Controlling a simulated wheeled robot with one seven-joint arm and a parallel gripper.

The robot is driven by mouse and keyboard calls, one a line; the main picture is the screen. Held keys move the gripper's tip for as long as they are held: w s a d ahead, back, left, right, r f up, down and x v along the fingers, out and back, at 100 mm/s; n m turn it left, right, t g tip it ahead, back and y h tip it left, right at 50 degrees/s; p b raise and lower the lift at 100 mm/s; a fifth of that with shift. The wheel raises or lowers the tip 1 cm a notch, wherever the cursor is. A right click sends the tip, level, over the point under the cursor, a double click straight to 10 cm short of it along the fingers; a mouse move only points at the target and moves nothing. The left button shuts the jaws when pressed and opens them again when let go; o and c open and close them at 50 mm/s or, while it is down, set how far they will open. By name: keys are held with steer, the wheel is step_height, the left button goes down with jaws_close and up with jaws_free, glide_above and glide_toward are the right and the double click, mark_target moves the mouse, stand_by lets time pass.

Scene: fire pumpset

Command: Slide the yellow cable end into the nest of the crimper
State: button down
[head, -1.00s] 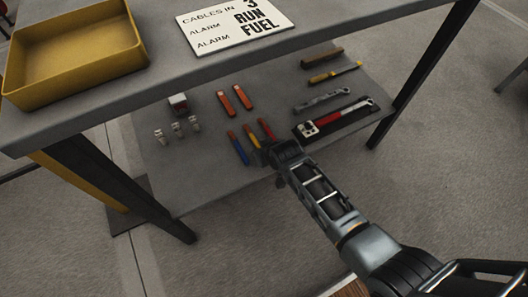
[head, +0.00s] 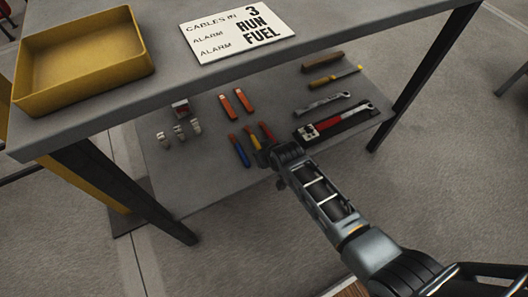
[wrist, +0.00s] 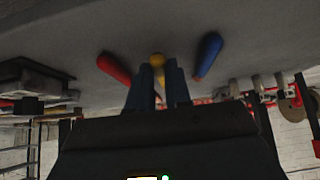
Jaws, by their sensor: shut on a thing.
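The yellow cable end (head: 256,142) lies on the lower shelf between a blue one (head: 240,150) and a red one (head: 266,131). My gripper (head: 266,156) is low at the shelf, at the near end of the yellow piece, and its fingertips are hidden in the head view. In the wrist view my gripper (wrist: 159,82) has its two fingers closed around the yellow cable end (wrist: 157,60). The red one (wrist: 114,69) and the blue one (wrist: 208,56) are on either side, apart from the fingers. I cannot tell which tool is the crimper.
The tabletop (head: 330,45) overhangs the lower shelf (head: 190,180). A red and black tool (head: 335,122), a wrench (head: 322,103) and orange pieces (head: 235,101) lie on the shelf. Small pale fittings (head: 180,131) and a red-white block (head: 181,108) stand left. A yellow tray (head: 82,60) is above.

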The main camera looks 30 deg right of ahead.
steer(key=shift+r+p, duration=1.25)
steer(key=shift+r, duration=0.2)
